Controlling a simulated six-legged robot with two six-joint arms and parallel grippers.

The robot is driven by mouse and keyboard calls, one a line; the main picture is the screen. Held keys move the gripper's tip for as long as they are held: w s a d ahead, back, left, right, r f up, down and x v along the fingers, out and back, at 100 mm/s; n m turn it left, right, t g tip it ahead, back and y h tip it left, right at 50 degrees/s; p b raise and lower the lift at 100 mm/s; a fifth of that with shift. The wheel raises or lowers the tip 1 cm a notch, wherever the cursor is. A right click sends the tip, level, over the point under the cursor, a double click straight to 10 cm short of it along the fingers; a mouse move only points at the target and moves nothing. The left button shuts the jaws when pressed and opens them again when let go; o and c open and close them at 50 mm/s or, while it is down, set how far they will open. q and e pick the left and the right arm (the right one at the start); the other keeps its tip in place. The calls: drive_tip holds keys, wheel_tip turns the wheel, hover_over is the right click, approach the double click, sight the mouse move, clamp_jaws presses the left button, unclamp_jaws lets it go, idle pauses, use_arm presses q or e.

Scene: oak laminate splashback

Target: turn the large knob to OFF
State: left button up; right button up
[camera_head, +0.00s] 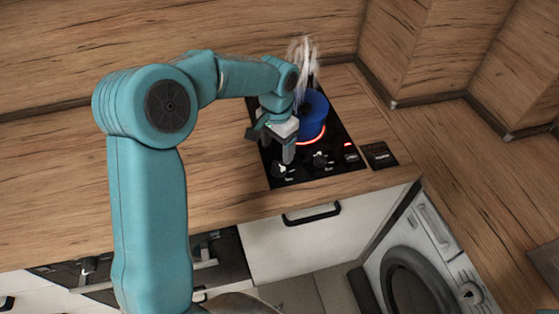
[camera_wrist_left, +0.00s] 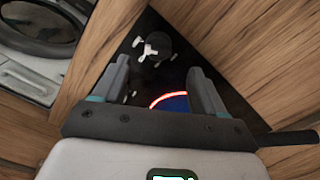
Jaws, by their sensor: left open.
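The black cooktop (camera_head: 335,172) is set in the wooden counter, with two dark knobs along its front edge. The left knob (camera_head: 280,171) has white markings and looks the larger in the left wrist view (camera_wrist_left: 155,47); the head view does not settle which is large. The right knob (camera_head: 321,160) stands by the pot. I cannot read the knobs' settings. My left gripper (camera_head: 279,150) is open and empty, just above and behind the left knob. In the left wrist view its fingers (camera_wrist_left: 160,90) are spread apart, with the left knob beyond them.
A blue pot (camera_head: 313,112) stands on a glowing red ring (camera_head: 312,141), with white steam (camera_head: 303,58) above. A small dark panel (camera_head: 380,154) lies right of the cooktop. A white drawer (camera_head: 300,245) and a washing machine (camera_head: 420,265) are below. The counter to the left is bare.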

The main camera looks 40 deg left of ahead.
sight(279, 165)
use_arm(q)
wheel_tip(279, 165, down, 8)
drive_tip(key=shift+w+d+r+p, duration=0.1)
drive_tip(key=shift+d+r+p, duration=0.1)
drive_tip(key=shift+p, duration=0.2)
drive_tip(key=shift+a, duration=0.1)
drive_tip(key=c, duration=1.1)
drive_tip(key=shift+o, duration=0.2)
